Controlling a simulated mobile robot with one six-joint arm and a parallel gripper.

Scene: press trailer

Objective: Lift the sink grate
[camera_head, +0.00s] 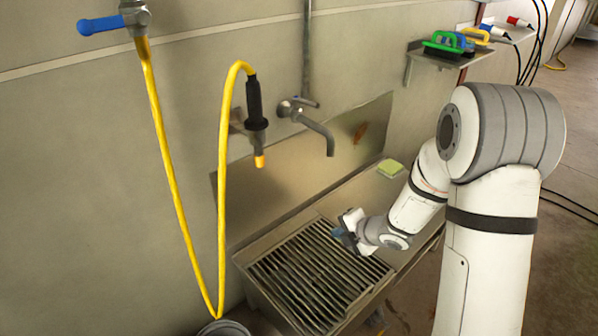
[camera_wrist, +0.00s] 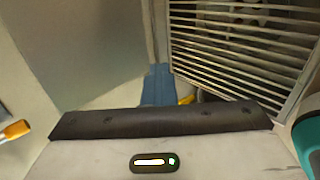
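The sink grate (camera_head: 318,274) is a metal frame with parallel slats and lies over the sink basin. My gripper (camera_head: 346,238) is low over its right side, near the end by the wall. In the wrist view, the blue fingers (camera_wrist: 157,84) show as one narrow block beside the lower left corner of the grate (camera_wrist: 235,50). I cannot tell whether they touch or grip the grate. The fingertips are partly hidden, and no clear gap shows between them. The grate looks level.
A yellow hose (camera_head: 166,150) hangs in a loop left of the sink, and a spray nozzle (camera_head: 256,122) hangs above it. A tap (camera_head: 318,128) juts from the wall. A yellow-green sponge (camera_head: 391,168) lies on the counter. A shelf (camera_head: 428,57) holds brushes.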

